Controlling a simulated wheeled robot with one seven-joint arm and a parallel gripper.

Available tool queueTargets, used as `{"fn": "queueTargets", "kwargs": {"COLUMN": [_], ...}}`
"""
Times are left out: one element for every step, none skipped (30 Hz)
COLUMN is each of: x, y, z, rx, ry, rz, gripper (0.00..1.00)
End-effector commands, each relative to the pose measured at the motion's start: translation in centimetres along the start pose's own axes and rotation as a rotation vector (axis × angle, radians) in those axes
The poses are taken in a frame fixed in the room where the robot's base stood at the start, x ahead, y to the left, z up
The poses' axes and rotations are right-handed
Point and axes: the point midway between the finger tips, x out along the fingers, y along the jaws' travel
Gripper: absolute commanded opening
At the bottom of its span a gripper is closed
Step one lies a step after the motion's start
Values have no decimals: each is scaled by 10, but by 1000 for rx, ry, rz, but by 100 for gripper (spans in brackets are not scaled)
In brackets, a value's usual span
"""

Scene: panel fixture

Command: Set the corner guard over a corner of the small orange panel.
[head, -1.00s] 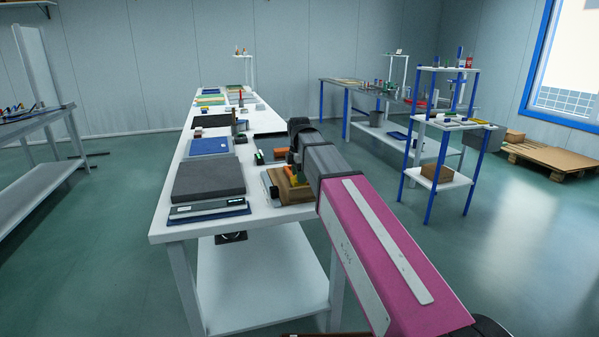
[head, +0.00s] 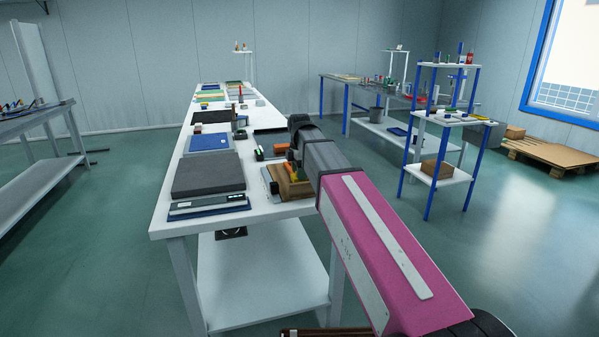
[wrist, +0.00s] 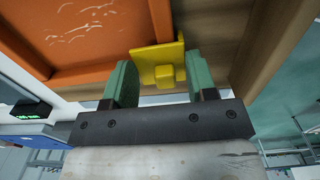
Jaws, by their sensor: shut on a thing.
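The yellow corner guard (wrist: 158,60) is held by its small tab between the green finger pads of my gripper (wrist: 160,80). The small orange panel (wrist: 85,38) lies just beyond it in the wrist view, with pale scribbled marks on its face. The guard overlaps the panel's near right corner in this view. I cannot tell whether it is seated on the corner or only in front of it. In the head view my gripper is mostly hidden behind my own arm, over the wooden fixture (head: 297,190).
Wooden rails (wrist: 278,35) border the panel in the wrist view. On the white table (head: 262,211) in the head view, a dark grey slab (head: 208,176) and a blue panel (head: 210,143) lie left of the fixture. A blue-posted shelf (head: 441,115) stands to the right.

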Motion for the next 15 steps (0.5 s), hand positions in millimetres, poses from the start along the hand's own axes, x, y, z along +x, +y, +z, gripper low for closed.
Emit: {"fn": "queueTargets", "kwargs": {"x": [0, 0, 1, 1, 1, 1, 1, 1, 1, 1, 1, 1, 1, 1, 1], "y": [0, 0, 1, 1, 1, 1, 1, 1, 1, 1, 1, 1, 1, 1, 1], "z": [0, 0, 1, 1, 1, 1, 1, 1, 1, 1, 1, 1, 1, 1, 1], "rx": [0, 0, 0, 0, 0, 0, 0, 0, 0, 0, 0, 0, 0, 0, 0], "ry": [0, 0, 0, 0, 0, 0, 0, 0, 0, 0, 0, 0, 0, 0, 0], "rz": [0, 0, 0, 0, 0, 0, 0, 0, 0, 0, 0, 0, 0, 0, 0], "gripper": [26, 26, 26, 26, 26, 26, 26, 26, 26, 26, 26, 26, 26, 62, 75]}}
